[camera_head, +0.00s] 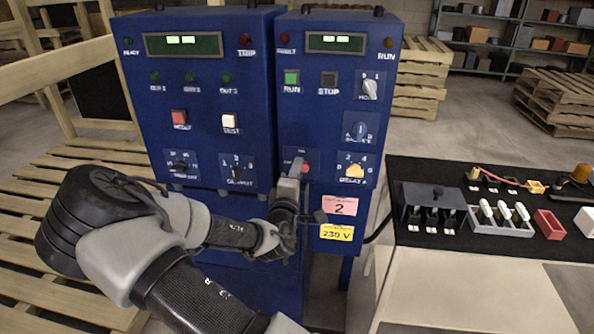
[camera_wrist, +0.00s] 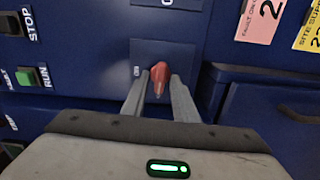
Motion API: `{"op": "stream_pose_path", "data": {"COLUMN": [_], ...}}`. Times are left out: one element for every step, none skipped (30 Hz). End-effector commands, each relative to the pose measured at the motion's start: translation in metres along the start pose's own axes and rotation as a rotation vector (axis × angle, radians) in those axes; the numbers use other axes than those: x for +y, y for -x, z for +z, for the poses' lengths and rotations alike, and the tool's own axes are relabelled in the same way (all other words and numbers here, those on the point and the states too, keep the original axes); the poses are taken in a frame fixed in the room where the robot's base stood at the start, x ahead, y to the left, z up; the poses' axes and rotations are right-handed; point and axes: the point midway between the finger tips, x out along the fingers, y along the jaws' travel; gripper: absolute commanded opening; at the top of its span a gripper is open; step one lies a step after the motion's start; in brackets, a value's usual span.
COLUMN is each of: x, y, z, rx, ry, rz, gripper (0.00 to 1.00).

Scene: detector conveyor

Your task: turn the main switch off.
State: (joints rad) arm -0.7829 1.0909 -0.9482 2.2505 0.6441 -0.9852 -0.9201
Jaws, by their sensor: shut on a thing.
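The main switch is a red knob (camera_wrist: 158,72) on a small blue plate (camera_wrist: 163,55) of the right-hand cabinet. A small white mark beside the knob is too small to read for certain. In the wrist view my gripper (camera_wrist: 160,86) has one finger on each side of the knob and is shut on it. In the head view my gripper (camera_head: 295,172) is at the lower left of the right cabinet's face, and only a bit of the red knob (camera_head: 305,168) shows past the fingers.
The right cabinet (camera_head: 335,90) carries a lit green RUN button (camera_head: 292,78), a STOP button (camera_head: 329,80) and several rotary knobs. The left cabinet (camera_head: 205,95) stands beside it. A bench (camera_head: 440,270) with switches and small boxes is at right. Pallets stand around.

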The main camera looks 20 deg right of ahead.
Motion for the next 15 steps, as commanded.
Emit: {"op": "stream_pose_path", "data": {"x": [-0.0006, -0.0006, -0.0006, -0.0006, -0.0006, -0.0007, -0.0007, -0.0008, -0.0009, -0.001, -0.001, -0.0011, -0.0011, -0.0011, -0.0012], "y": [0.0005, 0.0005, 0.0005, 0.0005, 0.0005, 0.0005, 0.0004, 0.0004, 0.0004, 0.0004, 0.0004, 0.0004, 0.0004, 0.0004, 0.0004], "z": [0.0002, 0.0002, 0.0001, 0.0001, 0.0001, 0.0001, 0.0001, 0.0001, 0.0002, 0.0002, 0.0003, 0.0003, 0.0003, 0.0003, 0.0003], "rx": [0.0, 0.0, 0.0, 0.0, 0.0, 0.0, 0.0, 0.0, 0.0, -0.001, -0.001, -0.001, -0.001, -0.001, -0.001], "ry": [0.019, 0.029, 0.04, 0.048, 0.054, 0.061, 0.065, 0.069, 0.073, 0.075, 0.076, 0.078, 0.078, 0.079, 0.079], "rz": [-0.002, -0.001, -0.001, -0.001, -0.001, -0.001, -0.001, -0.001, -0.002, -0.002, -0.002, -0.002, -0.002, -0.002, -0.002], "gripper": [0.04, 0.04, 0.04, 0.04, 0.04, 0.04, 0.04, 0.04, 0.04, 0.04, 0.04, 0.04, 0.04, 0.04, 0.04]}}
